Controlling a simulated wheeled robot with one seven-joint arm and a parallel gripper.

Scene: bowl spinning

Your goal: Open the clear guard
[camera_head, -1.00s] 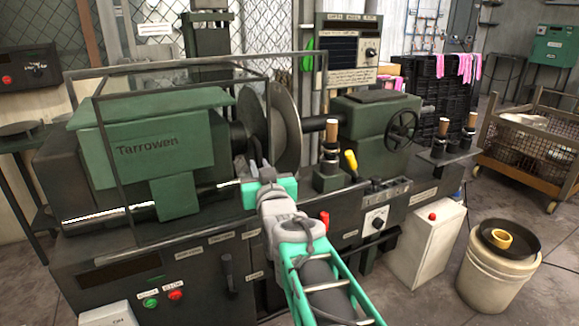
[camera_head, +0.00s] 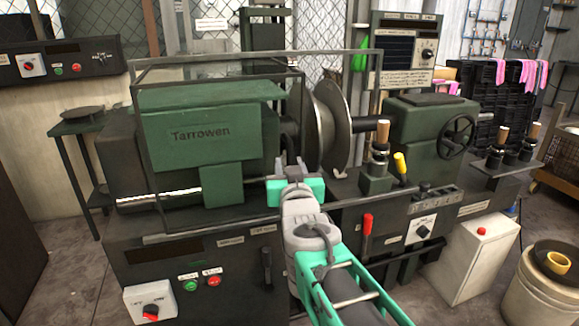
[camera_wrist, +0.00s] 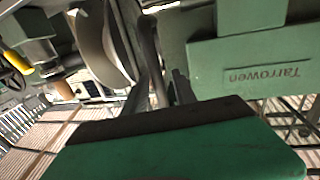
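The clear guard (camera_head: 215,57) is a see-through box with a thin dark frame around the green "Tarrowen" headstock (camera_head: 200,132) of the lathe. Its top rail runs right past the round metal disc (camera_head: 330,128). The guard looks closed over the front. My gripper (camera_head: 295,164) is at the guard's lower front, left of the disc. In the wrist view its two dark fingers (camera_wrist: 166,88) stand slightly apart, with the headstock on the right and the disc on the left. A thin grey bar shows by the fingers; whether it lies between them I cannot tell.
A tool post with a wooden handle (camera_head: 379,140) and a yellow-handled lever (camera_head: 401,166) stand right of my gripper. A red lever (camera_head: 367,225) is on the front. A white box (camera_head: 480,258) and a bucket (camera_head: 545,295) stand on the floor at right.

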